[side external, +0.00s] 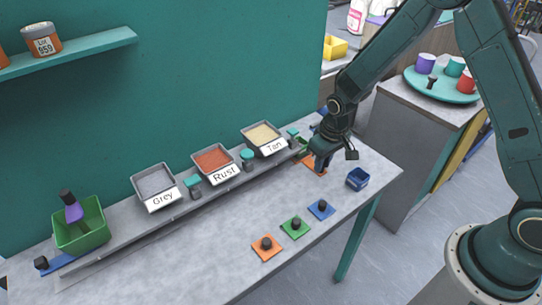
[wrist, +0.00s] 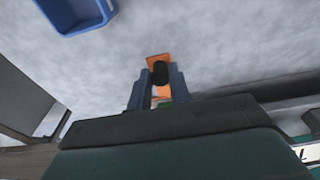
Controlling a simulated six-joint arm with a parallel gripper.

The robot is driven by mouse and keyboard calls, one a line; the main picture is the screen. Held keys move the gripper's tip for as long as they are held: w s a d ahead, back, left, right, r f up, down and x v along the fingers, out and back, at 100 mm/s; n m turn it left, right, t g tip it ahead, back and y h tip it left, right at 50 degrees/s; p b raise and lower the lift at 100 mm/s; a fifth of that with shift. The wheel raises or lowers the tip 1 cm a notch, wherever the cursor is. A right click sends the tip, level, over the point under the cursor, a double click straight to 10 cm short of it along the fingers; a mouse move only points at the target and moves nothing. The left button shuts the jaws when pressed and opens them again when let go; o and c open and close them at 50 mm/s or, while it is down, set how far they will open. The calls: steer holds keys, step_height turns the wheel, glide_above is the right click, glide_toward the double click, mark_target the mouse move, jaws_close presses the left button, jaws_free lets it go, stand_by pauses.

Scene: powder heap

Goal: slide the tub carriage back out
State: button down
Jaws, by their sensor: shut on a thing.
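My gripper (side external: 318,166) is at the right end of the table, low over an orange plate (side external: 310,160). In the wrist view its fingers (wrist: 158,84) stand on both sides of a black knob (wrist: 160,73) and are shut on it. The orange plate (wrist: 158,60) shows around this knob. A bit of green shows behind the gripper in the side view (side external: 303,145), mostly hidden. At the far left, a green tub (side external: 82,238) holding a purple-and-black object (side external: 73,210) stands by a blue strip (side external: 60,261) with a black knob (side external: 41,263).
Grey (side external: 154,186), Rust (side external: 213,161) and Tan (side external: 263,138) trays line the back ledge. An open blue box (side external: 358,179) stands right of my gripper. Orange (side external: 258,253), green (side external: 286,230) and blue (side external: 325,214) knobbed plates lie in front. The left front table is clear.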

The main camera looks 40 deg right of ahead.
steer(key=shift+d, duration=2.85)
steer(key=c, duration=1.4)
jaws_free()
steer(key=shift+d, duration=0.1)
steer(key=shift+r, duration=0.15)
step_height(320, 180, up, 7)
steer(key=shift+r, duration=0.15)
